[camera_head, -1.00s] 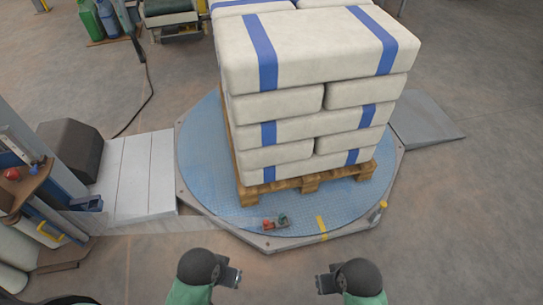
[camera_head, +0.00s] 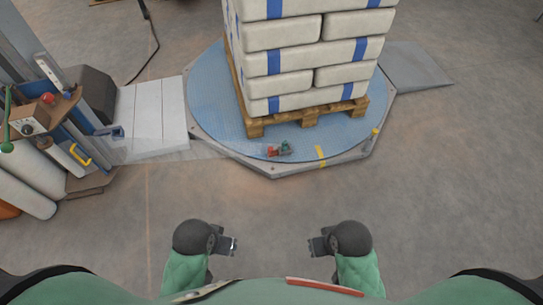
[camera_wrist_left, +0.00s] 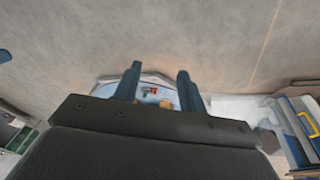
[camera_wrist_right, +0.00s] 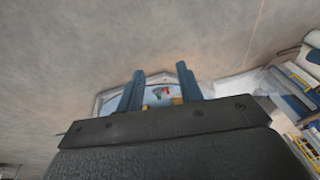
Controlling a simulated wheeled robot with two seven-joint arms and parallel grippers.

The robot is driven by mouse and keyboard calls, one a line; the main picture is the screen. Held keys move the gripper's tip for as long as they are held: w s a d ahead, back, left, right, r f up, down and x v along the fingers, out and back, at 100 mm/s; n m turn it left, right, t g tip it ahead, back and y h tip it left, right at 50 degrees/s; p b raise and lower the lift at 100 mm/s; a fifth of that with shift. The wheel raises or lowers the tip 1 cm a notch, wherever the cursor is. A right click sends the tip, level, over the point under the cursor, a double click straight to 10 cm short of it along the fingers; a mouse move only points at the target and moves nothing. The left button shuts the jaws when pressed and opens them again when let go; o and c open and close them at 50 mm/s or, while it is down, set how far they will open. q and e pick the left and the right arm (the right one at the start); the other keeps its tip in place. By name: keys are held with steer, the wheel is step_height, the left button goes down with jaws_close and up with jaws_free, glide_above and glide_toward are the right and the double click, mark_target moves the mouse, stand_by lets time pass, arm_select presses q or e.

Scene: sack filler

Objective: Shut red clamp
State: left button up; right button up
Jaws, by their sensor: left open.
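The red clamp (camera_head: 272,151) is a small red piece at the front edge of the blue round turntable (camera_head: 215,110). A small green piece (camera_head: 285,146) sits right beside it. Whether the clamp is open or shut is too small to tell. The clamp shows tiny between the fingers in the left wrist view (camera_wrist_left: 153,91) and the right wrist view (camera_wrist_right: 166,91). My left gripper (camera_head: 234,245) and right gripper (camera_head: 310,246) are both well short of the turntable, in front of my body. Both are open and empty, fingers apart.
A pallet (camera_head: 310,118) with stacked white sacks (camera_head: 290,63) stands on the turntable. A grey ramp (camera_head: 415,68) is at the right. A machine with a red button (camera_head: 48,97) and yellow handle (camera_head: 80,154) stands at the left. The floor in front is clear.

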arm_select(q)
steer(key=shift+w+r, duration=0.15)
arm_select(e)
steer(key=shift+w+r, duration=0.15)
steer(key=shift+w, duration=0.15)
